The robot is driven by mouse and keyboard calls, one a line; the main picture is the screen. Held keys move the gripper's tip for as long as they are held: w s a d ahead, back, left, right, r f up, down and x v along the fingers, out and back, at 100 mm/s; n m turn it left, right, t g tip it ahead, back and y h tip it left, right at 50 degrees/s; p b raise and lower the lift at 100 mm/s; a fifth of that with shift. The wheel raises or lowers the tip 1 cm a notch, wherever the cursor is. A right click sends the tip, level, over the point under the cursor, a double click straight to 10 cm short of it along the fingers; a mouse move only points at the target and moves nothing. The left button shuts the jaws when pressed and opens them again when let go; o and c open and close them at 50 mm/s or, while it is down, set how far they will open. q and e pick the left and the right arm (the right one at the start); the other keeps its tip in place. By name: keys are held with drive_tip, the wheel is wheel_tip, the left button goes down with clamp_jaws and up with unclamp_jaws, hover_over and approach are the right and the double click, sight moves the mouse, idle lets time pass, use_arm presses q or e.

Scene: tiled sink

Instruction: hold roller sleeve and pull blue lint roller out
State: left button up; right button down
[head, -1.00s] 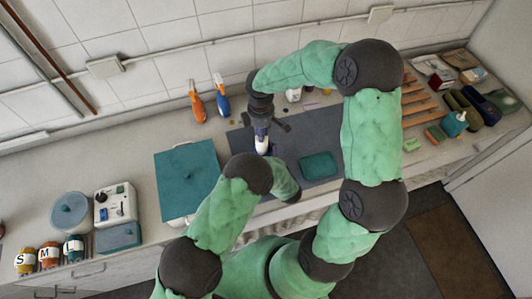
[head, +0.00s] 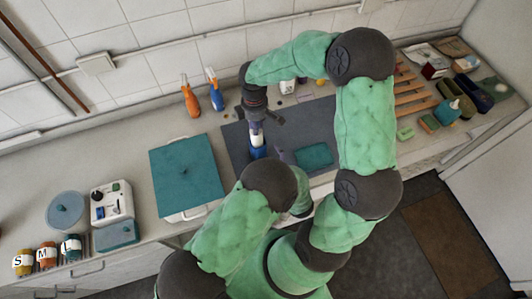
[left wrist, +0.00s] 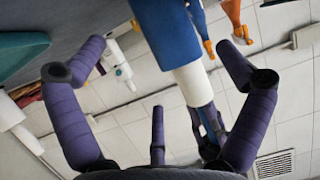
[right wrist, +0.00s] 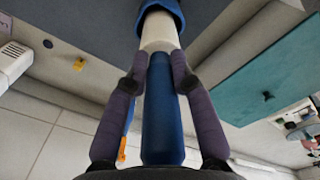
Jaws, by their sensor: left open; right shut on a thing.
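The lint roller has a blue handle (right wrist: 162,105), a white roll (right wrist: 159,30) and a blue sleeve (right wrist: 160,8) around the roll's far end. A band of white shows between handle and sleeve. My right gripper (head: 256,118) is shut on the handle. In the right wrist view its fingers (right wrist: 155,75) press both sides near the white roll. The blue sleeve also shows in the head view (head: 257,140) and in the left wrist view (left wrist: 167,30). My left gripper (left wrist: 165,75) is open, its fingers spread, with the sleeve between and beyond them. In the head view my left forearm partly hides it.
A teal-lidded box (head: 187,172) stands left. Orange (head: 190,97) and blue (head: 215,92) tools are near the wall. A slatted wooden rack (head: 412,88) is right.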

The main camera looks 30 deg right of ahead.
drive_tip(key=shift+r, duration=0.1)
drive_tip(key=shift+r+p, duration=2.35)
drive_tip(key=shift+r, duration=0.8)
use_arm(q)
drive_tip(key=r, duration=0.1)
drive_tip(key=s+r, duration=0.1)
drive_tip(key=r, duration=0.1)
drive_tip(key=s+r, duration=0.1)
drive_tip(key=r, duration=0.1)
drive_tip(key=shift+a+r, duration=0.15)
drive_tip(key=shift+r, duration=0.05)
